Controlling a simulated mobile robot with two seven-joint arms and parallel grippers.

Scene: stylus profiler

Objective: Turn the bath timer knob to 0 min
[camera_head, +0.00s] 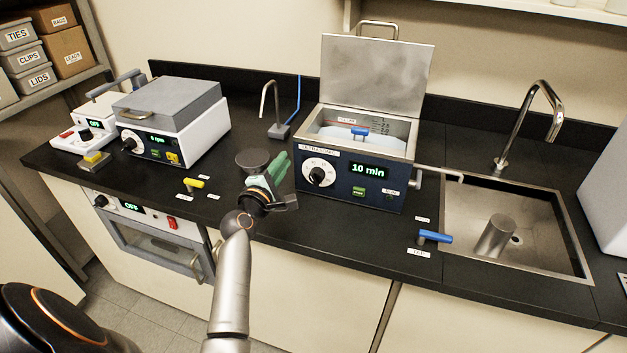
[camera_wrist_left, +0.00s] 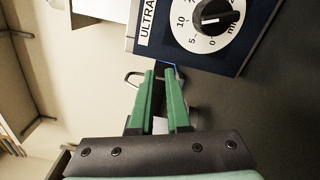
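The ultrasonic bath (camera_head: 382,199) stands on the black counter with a dark blue front, and its display reads 10 min. The black timer knob (camera_head: 317,176) sits on a white dial at the left of that front. In the left wrist view the knob (camera_wrist_left: 218,17) shows at the upper right, with 0, 5 and 10 marks beside it. My left gripper (camera_head: 279,168) is left of the bath front, apart from the knob. Its green fingers (camera_wrist_left: 157,75) show a gap with nothing held between them. My right gripper is not in view.
The bath's lid (camera_head: 376,75) is raised. A tap lever with a blue handle (camera_head: 435,237) and a sink (camera_head: 510,268) are to the right. A yellow-handled valve (camera_head: 194,184) and a white instrument (camera_head: 185,140) are to the left. Counter before the bath is clear.

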